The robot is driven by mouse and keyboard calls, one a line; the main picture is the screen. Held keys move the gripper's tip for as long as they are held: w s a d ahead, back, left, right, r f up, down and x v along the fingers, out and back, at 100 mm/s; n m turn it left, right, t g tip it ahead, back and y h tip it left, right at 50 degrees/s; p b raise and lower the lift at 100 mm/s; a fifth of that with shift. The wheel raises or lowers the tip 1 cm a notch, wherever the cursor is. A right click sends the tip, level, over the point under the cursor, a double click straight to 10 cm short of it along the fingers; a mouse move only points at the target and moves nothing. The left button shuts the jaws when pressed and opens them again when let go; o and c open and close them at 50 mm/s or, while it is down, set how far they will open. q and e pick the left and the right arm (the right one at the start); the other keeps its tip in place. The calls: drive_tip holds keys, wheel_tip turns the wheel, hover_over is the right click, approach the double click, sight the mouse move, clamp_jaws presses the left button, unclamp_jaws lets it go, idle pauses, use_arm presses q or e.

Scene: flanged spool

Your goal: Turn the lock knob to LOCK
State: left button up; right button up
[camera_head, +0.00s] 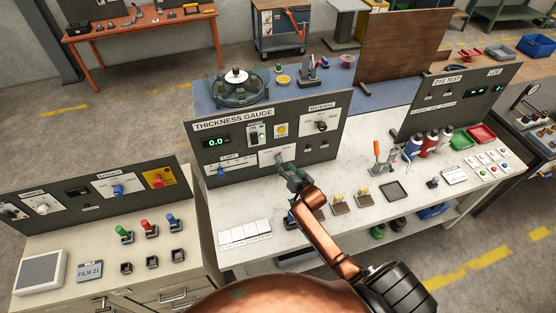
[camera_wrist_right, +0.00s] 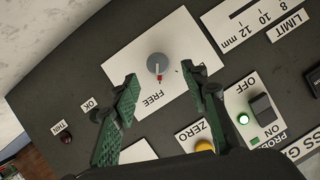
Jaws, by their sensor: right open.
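The lock knob (camera_wrist_right: 157,63) is a round grey knob on a white plate (camera_wrist_right: 190,40) on the dark panel. Its white pointer with a red tip points at the word FREE. The word LOCK cannot be read in either view. My right gripper (camera_wrist_right: 165,82) is open, with its two green fingers apart and its tips just short of the knob, one toward each side. I see no contact. In the head view my right gripper (camera_head: 288,172) is in front of the white plate on the THICKNESS GAUGE panel (camera_head: 232,142) and partly covers it. My left gripper is not in view.
The wrist view shows the yellow ZERO button (camera_wrist_right: 204,146), the PROBE switch (camera_wrist_right: 262,108) and the THIN lamp (camera_wrist_right: 67,138) near the fingers. An orange-handled lever (camera_head: 377,152) stands right of my arm. The white bench top (camera_head: 345,158) has small trays and blocks.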

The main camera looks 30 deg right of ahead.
sight(280, 161)
drive_tip(key=x, duration=0.3)
drive_tip(key=shift+w+d+f, duration=0.1)
drive_tip(key=shift+w+d, duration=0.15)
drive_tip(key=shift+w, duration=0.05)
drive_tip(key=shift+x, duration=0.95)
drive_tip(key=c, duration=0.6)
clamp_jaws()
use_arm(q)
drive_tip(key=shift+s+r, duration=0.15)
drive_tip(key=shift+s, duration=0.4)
